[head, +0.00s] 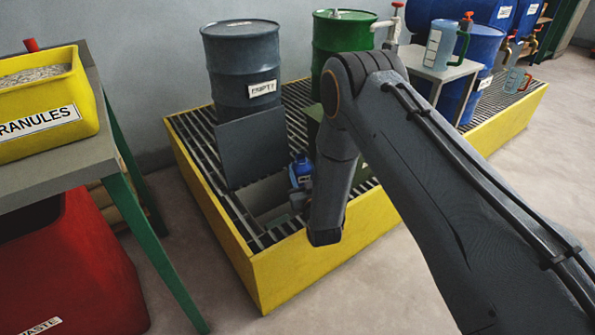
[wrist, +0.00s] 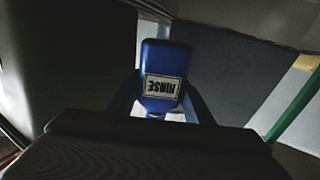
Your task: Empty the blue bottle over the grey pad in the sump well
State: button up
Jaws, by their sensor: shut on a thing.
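The blue bottle (head: 301,169) is beside my forearm, above the opening of the sump well (head: 268,194). In the wrist view the blue bottle (wrist: 164,60) carries a RINSE label that reads upside down. My gripper (wrist: 163,105) is shut on it, a dark finger on each side. In the head view the gripper is mostly hidden behind my arm. The bottle's exact tilt is hard to tell. The grey pad cannot be made out clearly; the well's inside is dim and partly covered by my arm.
A dark grey plate (head: 250,148) stands tilted behind the well on the yellow-rimmed grating (head: 262,270). A blue-grey drum (head: 241,70) and a green drum (head: 335,35) stand behind. A yellow granules tub (head: 45,105) sits on a bench at left, above a red waste bin (head: 80,265).

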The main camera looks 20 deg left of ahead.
aim_at(304, 165)
jog(key=shift+d, duration=0.1)
dwell(0.4)
jog(key=shift+r+p, duration=1.05)
jog(key=shift+r, duration=0.45)
